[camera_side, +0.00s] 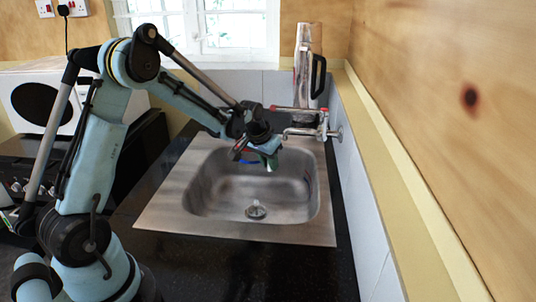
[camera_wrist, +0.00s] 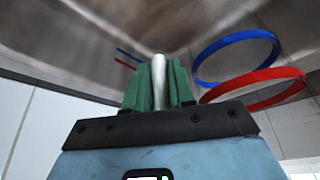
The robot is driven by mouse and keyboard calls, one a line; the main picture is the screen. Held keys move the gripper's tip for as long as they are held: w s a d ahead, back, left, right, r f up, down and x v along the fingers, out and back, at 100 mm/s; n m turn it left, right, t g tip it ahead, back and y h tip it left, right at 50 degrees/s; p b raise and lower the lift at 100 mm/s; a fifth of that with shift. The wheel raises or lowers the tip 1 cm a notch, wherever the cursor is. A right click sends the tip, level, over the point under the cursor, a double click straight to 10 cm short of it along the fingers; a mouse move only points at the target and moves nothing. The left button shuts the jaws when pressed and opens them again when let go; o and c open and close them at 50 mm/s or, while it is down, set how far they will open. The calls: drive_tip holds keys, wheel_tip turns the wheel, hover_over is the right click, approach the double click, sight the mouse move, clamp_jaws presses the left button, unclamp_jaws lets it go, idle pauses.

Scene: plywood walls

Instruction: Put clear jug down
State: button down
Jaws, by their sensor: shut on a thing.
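The jug's see-through body is hard to make out. A blue ring (camera_wrist: 250,35) and a red ring (camera_wrist: 255,77) to the right of the fingers look like bands on it. In the side view a small blue mark (camera_side: 250,161) shows by the fingertips. I cannot tell whether the jug touches the sink.
The steel sink (camera_side: 175,208) has a drain (camera_side: 256,210) in its floor. A tap (camera_side: 322,128) stands at its back right, before a tall shiny vessel with a black handle (camera_side: 319,75). Black countertop (camera_side: 250,270) in front is clear. A wooden wall (camera_side: 440,90) stands right.

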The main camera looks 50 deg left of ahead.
drive_tip(key=f, duration=0.3)
drive_tip(key=w+d+f, duration=0.1)
drive_tip(key=f, duration=0.3)
drive_tip(key=w+d+f, duration=0.1)
drive_tip(key=f, duration=0.3)
drive_tip(key=shift+w+d, duration=0.65)
drive_tip(key=w+d, duration=0.2)
drive_tip(key=shift+w+d, duration=0.3)
drive_tip(key=shift+d, duration=0.05)
drive_tip(key=shift+s+a+f, duration=0.1)
drive_tip(key=shift+a+f, duration=0.05)
drive_tip(key=shift+f, duration=0.45)
drive_tip(key=c, duration=1)
unclamp_jaws()
drive_tip(key=shift+o, duration=0.2)
